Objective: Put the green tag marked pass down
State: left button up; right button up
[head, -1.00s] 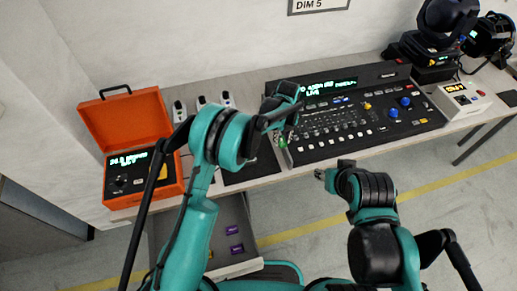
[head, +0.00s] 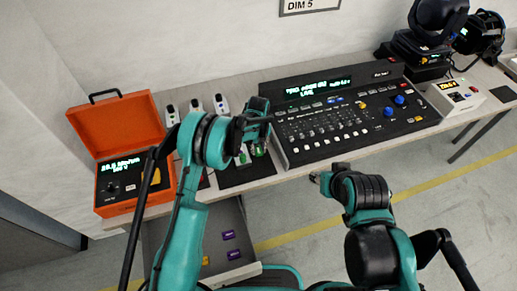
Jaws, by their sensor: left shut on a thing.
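A small green tag (head: 259,151) shows just below the fingers of my left gripper (head: 257,140), which is shut on it.
The mixing desk (head: 345,125) stands right of the mat. An orange case with a lit display (head: 125,182) stands at the left. Several white devices (head: 220,104) stand at the back. An open drawer (head: 222,210) below the table holds purple tags (head: 233,254) and a yellow one (head: 205,261).

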pick_arm(q)
jog(key=shift+f+b, duration=0.2)
jog(key=shift+b, duration=0.1)
jog(key=o, duration=0.7)
jog(key=shift+c, duration=0.2)
jog(key=shift+r, duration=0.1)
